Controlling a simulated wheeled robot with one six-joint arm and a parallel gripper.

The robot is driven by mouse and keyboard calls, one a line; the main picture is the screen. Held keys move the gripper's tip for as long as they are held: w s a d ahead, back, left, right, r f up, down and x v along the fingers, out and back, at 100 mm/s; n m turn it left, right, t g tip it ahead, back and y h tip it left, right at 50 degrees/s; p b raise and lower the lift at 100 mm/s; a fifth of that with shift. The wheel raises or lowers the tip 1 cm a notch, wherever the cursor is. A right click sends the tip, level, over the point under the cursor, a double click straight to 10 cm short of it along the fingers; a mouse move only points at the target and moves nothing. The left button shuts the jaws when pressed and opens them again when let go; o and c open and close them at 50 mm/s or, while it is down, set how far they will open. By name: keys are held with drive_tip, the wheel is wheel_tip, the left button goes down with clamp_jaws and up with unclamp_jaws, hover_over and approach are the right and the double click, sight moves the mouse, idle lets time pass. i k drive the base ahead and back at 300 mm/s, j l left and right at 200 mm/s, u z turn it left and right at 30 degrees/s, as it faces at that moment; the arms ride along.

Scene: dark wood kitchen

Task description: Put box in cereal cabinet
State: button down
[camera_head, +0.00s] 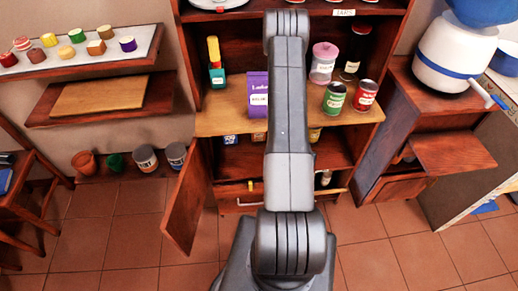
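A purple box (257,82) with a white label stands upright on the light wood counter (222,122) of the dark wood cabinet, just left of my arm. My arm rises through the middle of the view and hides part of the cabinet behind it. My gripper is not in view. Below the counter, an open cabinet compartment (234,160) holds small items, and its left door (184,205) stands swung open. I cannot tell which compartment is the cereal cabinet; a label on the upper shelf (343,12) appears to read "JARS".
A green can (334,98), a red can (365,96), a pink-lidded jar (323,64) and a dark jar (355,50) stand right of my arm. A yellow-and-teal bottle (216,65) is left. Open doors (454,152) jut out at right. Tiled floor (115,235) is clear at lower left.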

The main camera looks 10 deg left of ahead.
sight(242, 160)
drive_tip(key=i+j+z, duration=0.1)
drive_tip(key=j+z, duration=0.6)
drive_tip(key=j, duration=0.2)
drive_tip(key=j+z, duration=0.35)
drive_tip(key=j, duration=0.15)
drive_tip(key=k+j+z, duration=0.1)
drive_tip(key=j+z, duration=0.25)
drive_tip(key=k+j+z, duration=0.15)
drive_tip(key=j+z, duration=0.2)
drive_tip(key=j, duration=0.2)
drive_tip(key=k+j+z, duration=0.2)
drive_tip(key=j+z, duration=0.15)
drive_tip(key=k+j+z, duration=0.35)
drive_tip(key=i+j, duration=0.05)
drive_tip(key=i, duration=0.05)
